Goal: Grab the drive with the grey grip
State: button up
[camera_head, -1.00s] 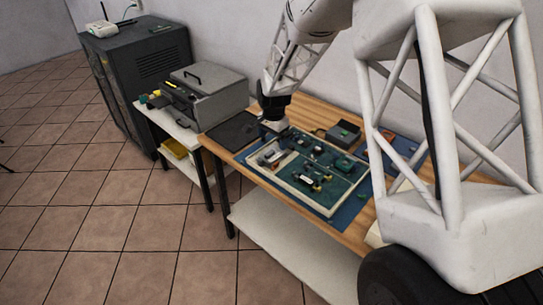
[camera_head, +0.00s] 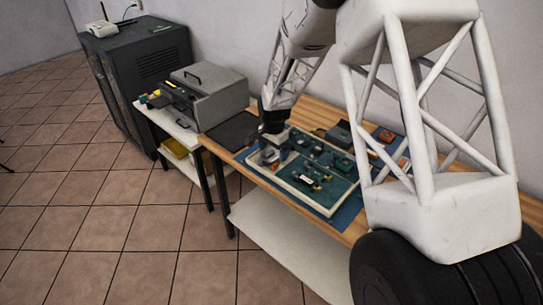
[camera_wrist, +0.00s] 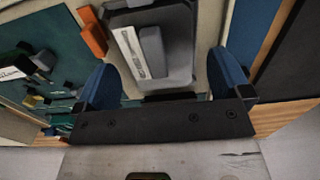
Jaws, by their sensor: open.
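In the wrist view, a small drive-like piece with a silver-grey body and a whitish end (camera_wrist: 136,52) lies on a dark grey holder (camera_wrist: 180,72). I cannot tell for sure which part is its grip. My gripper (camera_wrist: 162,68) is open, its two blue fingers on either side of the holder's near part, with nothing held. In the head view my gripper (camera_head: 268,150) is low over the left end of the teal board (camera_head: 325,165) and hides most of what is beneath it.
An orange block (camera_wrist: 92,32) stands close to the left finger. Several small parts sit on the board. A dark grey box (camera_head: 340,134) stands behind it. A black mat (camera_head: 231,132) lies left of the board on the wooden table (camera_head: 262,182).

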jog(key=shift+f, duration=0.3)
jog(key=shift+c, duration=0.2)
jog(key=c, duration=1)
jog(key=shift+r, duration=0.2)
jog(key=shift+r, duration=0.55)
notch_tip(320, 180, up, 2)
jog(key=shift+r, duration=0.1)
jog(key=s+d, duration=0.1)
jog(key=s, duration=0.4)
jog(key=s+d+r, duration=0.1)
jog(key=s, duration=0.4)
jog(key=s+d, duration=0.1)
jog(key=s, duration=0.4)
jog(key=shift+s+r, duration=0.15)
jog(key=shift+s, duration=0.25)
